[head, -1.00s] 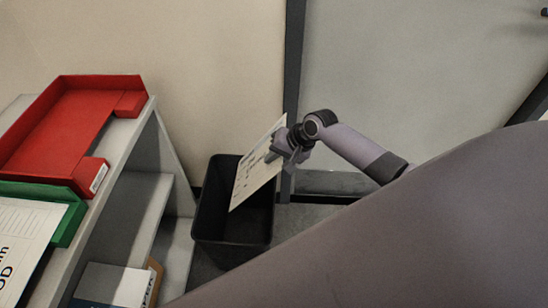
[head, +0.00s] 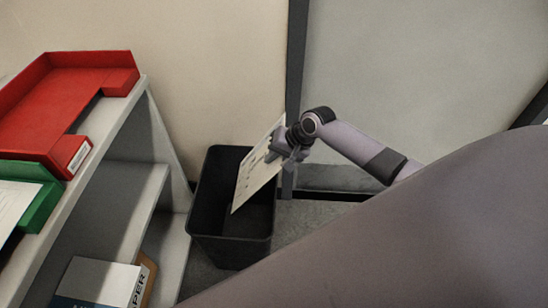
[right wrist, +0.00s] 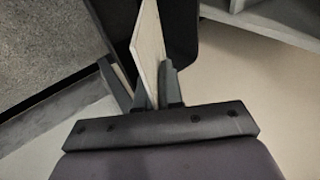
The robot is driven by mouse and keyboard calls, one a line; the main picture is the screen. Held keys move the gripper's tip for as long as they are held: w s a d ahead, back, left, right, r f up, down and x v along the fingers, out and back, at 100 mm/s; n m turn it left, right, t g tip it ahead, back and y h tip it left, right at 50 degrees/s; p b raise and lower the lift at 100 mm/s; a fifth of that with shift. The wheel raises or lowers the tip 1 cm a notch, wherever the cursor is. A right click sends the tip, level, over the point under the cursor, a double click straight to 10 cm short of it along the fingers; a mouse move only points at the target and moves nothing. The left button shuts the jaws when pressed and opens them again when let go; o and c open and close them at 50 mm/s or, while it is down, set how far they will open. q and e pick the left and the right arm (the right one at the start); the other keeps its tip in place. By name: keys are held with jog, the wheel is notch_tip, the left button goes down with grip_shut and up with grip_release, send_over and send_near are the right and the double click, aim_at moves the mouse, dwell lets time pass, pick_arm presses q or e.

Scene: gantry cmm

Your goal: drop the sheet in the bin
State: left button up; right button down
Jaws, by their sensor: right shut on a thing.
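The sheet (head: 257,171) is a pale, stiff-looking page with dark print, hanging tilted over the black bin (head: 204,222). My right gripper (head: 276,150) is shut on the sheet near its upper right edge. The lower part of the sheet overlaps the bin's opening in the head view. In the right wrist view the sheet (right wrist: 149,45) stands edge-on between the fingers of the gripper (right wrist: 146,90), with the dark bin (right wrist: 181,35) beyond. My left gripper is not in view.
A grey shelf unit (head: 128,107) stands left of the bin. It carries a red tray (head: 50,105) and a green tray (head: 42,205) on top, with a box and papers (head: 98,280) lower down. A wall is behind the bin, and grey floor (head: 300,226) is clear to its right.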

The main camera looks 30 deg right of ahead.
aim_at(253, 174)
notch_tip(253, 174, down, 3)
jog(key=b, duration=0.3)
jog(key=shift+f, duration=0.2)
pick_arm(q)
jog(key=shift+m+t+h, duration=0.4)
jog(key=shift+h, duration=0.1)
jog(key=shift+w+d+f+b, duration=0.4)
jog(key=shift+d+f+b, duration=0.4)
jog(key=shift+b, duration=0.2)
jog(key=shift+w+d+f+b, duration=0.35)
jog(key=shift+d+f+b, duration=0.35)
jog(key=shift+b, duration=0.25)
pick_arm(e)
notch_tip(253, 174, down, 8)
jog(key=shift+r, duration=0.25)
jog(key=c, duration=1.2)
grip_release()
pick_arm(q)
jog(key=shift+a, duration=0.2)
